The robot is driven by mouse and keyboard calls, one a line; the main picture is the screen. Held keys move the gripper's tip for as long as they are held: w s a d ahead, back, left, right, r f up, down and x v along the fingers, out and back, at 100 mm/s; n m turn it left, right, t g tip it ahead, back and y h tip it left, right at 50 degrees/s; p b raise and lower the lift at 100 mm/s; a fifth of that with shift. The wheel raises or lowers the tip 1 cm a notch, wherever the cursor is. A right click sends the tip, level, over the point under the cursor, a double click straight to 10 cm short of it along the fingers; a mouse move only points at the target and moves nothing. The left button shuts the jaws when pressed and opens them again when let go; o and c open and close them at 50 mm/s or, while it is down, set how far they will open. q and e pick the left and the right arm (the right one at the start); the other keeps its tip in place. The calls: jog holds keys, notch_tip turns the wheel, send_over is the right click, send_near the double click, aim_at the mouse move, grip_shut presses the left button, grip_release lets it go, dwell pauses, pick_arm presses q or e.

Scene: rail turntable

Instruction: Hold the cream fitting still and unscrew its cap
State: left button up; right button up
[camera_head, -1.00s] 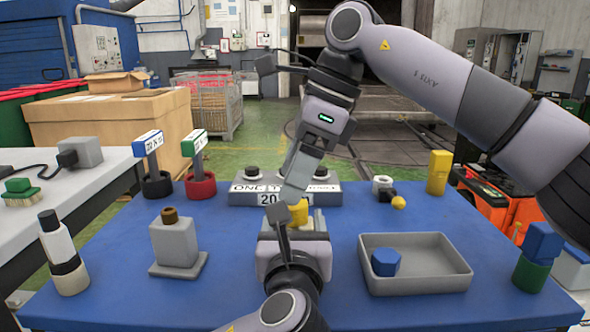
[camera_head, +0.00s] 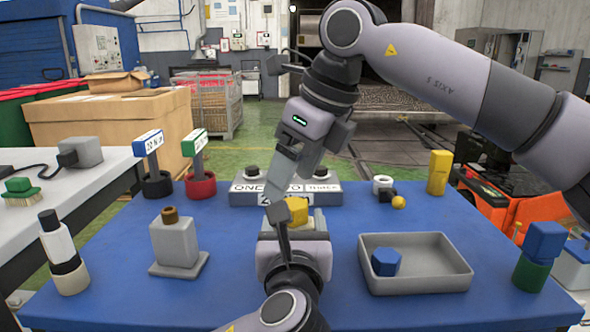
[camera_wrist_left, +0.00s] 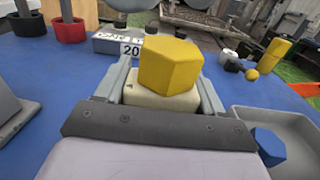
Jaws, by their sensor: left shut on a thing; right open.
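The cream fitting (camera_wrist_left: 150,98) sits between the fingers of my left gripper (camera_wrist_left: 163,88), which is shut on it. In the head view the left gripper (camera_head: 293,236) hides most of the fitting. A yellow six-sided cap (camera_wrist_left: 170,64) is on top of the fitting; it also shows in the head view (camera_head: 299,210). My right gripper (camera_head: 288,190) is open, just above and to the left of the cap in the head view. I cannot tell whether a finger touches the cap. The right gripper does not show clearly in the left wrist view.
A grey tray (camera_head: 415,285) at the right holds a blue hexagonal piece (camera_head: 386,262). A grey block with a brown plug (camera_head: 176,240) stands left. A grey sign box (camera_head: 325,190) is behind the fitting. The blue table (camera_head: 120,300) is clear front left.

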aim_at(293, 203)
jog(key=shift+f, duration=2)
jog(key=c, duration=1.3)
jog(key=n+g, duration=0.2)
jog(key=n, duration=0.4)
jog(key=shift+w, duration=0.1)
jog(key=shift+c, duration=0.2)
jog(key=n+g, duration=0.1)
jog(key=n, duration=0.2)
jog(key=n+g, duration=0.1)
jog(key=n, duration=0.2)
jog(key=shift+g, duration=0.3)
